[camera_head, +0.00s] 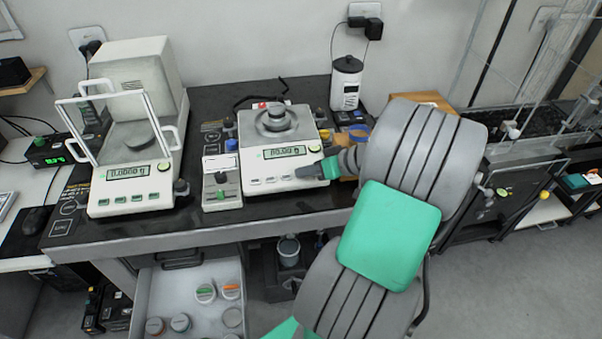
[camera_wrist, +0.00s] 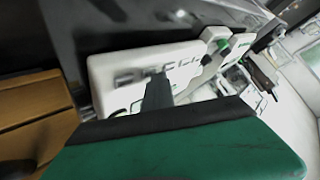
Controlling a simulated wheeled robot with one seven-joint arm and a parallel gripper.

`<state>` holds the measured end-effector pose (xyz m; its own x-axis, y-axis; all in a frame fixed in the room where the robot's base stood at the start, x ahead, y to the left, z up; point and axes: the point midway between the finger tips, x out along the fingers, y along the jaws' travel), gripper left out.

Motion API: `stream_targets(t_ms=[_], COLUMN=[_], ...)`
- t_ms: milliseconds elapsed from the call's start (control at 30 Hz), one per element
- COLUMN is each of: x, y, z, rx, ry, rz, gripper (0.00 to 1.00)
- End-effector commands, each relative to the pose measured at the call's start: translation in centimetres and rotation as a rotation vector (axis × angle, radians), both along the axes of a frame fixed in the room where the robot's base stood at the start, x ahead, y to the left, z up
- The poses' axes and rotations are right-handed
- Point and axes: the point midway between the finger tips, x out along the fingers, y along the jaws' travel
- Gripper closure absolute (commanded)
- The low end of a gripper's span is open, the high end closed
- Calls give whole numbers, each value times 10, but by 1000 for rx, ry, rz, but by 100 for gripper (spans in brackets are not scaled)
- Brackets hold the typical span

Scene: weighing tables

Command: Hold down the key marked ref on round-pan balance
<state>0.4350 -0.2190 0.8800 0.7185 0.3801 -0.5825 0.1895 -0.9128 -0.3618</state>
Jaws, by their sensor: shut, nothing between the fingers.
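The round-pan balance (camera_head: 252,133) stands on the dark table at the middle of the head view, with a round metal pan (camera_head: 276,122) on top and a lit display (camera_head: 285,152). Its front panel has a row of small keys below the display; their markings are too small to read, so I cannot pick out ref. My gripper (camera_head: 308,171) is shut and empty at the panel's right front corner and hides part of it.
A balance with a glass draft shield (camera_head: 130,180) stands at the left. A small grey unit with a green knob (camera_head: 221,195) sits between the balances. A white canister (camera_head: 345,85) stands behind right. An open drawer (camera_head: 190,285) with several jars juts out below the table.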

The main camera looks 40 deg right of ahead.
Motion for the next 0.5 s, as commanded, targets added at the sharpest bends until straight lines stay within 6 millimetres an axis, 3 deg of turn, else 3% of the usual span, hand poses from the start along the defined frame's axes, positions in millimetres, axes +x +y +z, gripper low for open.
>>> stream_targets(t_ms=[133,500], x=[-2,-2], y=[-4,-2], z=[12,15], rx=[-8,-6], ry=[-1,-4], rz=[-7,1], gripper=[100,100])
